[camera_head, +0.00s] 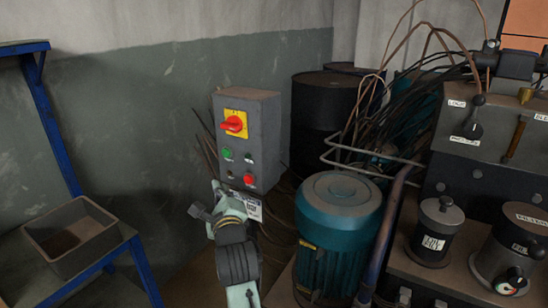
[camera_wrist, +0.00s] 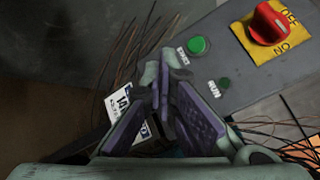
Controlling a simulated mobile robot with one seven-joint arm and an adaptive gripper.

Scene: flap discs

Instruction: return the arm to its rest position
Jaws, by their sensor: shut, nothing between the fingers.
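My arm rises from the bottom middle of the head view, and my gripper (camera_head: 215,202) is just below and in front of the grey control box (camera_head: 247,150). In the wrist view my gripper (camera_wrist: 158,88) has its purple-padded fingers brought together at the tips, with nothing held between them. The box carries a red rotary switch (camera_head: 233,123) on a yellow plate, which also shows in the wrist view (camera_wrist: 268,22). It has green and red buttons below. In the wrist view the fingertips overlap the box's edge; I cannot tell whether they touch it.
A white label (camera_wrist: 122,104) is partly hidden behind my fingers. A teal motor (camera_head: 338,215) stands right of my arm, beside a machine with hoses. A blue-framed stand with a brown bin (camera_head: 70,235) is at left. Clear wall and floor lie between bin and arm.

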